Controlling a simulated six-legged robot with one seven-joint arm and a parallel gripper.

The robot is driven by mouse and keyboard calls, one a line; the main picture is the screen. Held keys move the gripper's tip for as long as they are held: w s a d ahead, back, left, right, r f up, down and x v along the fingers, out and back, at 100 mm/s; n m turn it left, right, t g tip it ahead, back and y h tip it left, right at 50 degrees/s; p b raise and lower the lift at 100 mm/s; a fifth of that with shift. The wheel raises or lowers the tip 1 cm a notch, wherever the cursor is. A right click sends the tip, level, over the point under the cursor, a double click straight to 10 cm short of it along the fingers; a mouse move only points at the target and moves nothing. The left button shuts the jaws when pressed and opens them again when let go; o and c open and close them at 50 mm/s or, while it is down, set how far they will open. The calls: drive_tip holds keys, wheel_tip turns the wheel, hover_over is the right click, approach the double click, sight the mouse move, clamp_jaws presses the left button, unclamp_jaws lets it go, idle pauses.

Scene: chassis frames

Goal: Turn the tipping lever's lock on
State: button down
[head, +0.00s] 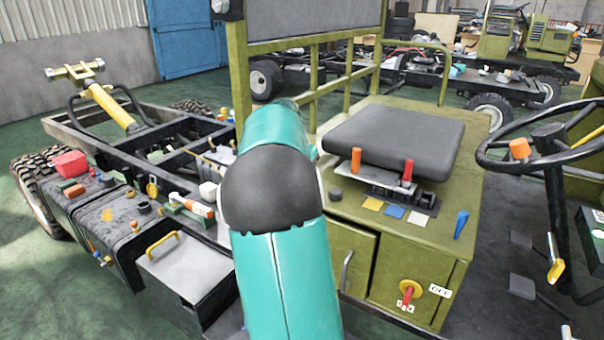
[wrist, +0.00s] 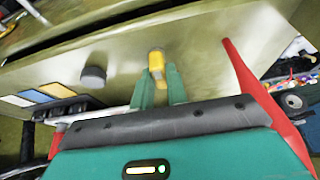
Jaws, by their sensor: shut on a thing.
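In the wrist view, my gripper (wrist: 159,78) has its two green fingers on either side of a small yellow knob-like piece (wrist: 157,60), and they are shut on it. The yellow piece stands over the olive seat box (wrist: 205,55); I take it for the lock, but its lower part is hidden. A long red bar (wrist: 240,73) slants to the right of the fingers; I cannot tell if it is the tipping lever. In the head view my teal arm hides the gripper and the yellow piece. The olive box (head: 445,200) shows to the arm's right.
An orange-topped lever (head: 356,160) and a red-topped lever (head: 408,170) stand before the black seat (head: 395,138). A steering wheel (head: 550,140) is at the right.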

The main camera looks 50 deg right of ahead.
drive_tip(key=c, duration=1.4)
unclamp_jaws()
drive_tip(key=shift+r, duration=0.1)
drive_tip(key=v, duration=1.3)
drive_tip(key=shift+r, duration=0.35)
drive_tip(key=shift+a, duration=0.2)
drive_tip(key=s+a+f+n+t+y, duration=0.15)
drive_tip(key=a+n, duration=0.25)
drive_tip(key=a, duration=0.8)
drive_tip(key=s+a+f+n+t+y, duration=0.15)
drive_tip(key=a+n, duration=0.35)
drive_tip(key=a, duration=0.7)
drive_tip(key=s+a+f+n+t, duration=0.1)
drive_tip(key=s+a+f+n, duration=0.3)
drive_tip(key=a, duration=0.5)
drive_tip(key=s+a+f+n+t+y, duration=0.1)
drive_tip(key=s+a+f+n, duration=0.3)
drive_tip(key=a, duration=0.5)
wheel_tip(320, 180, down, 2)
drive_tip(key=s, duration=0.2)
drive_tip(key=shift+s+a+y, duration=0.3)
drive_tip(key=shift+a, duration=0.05)
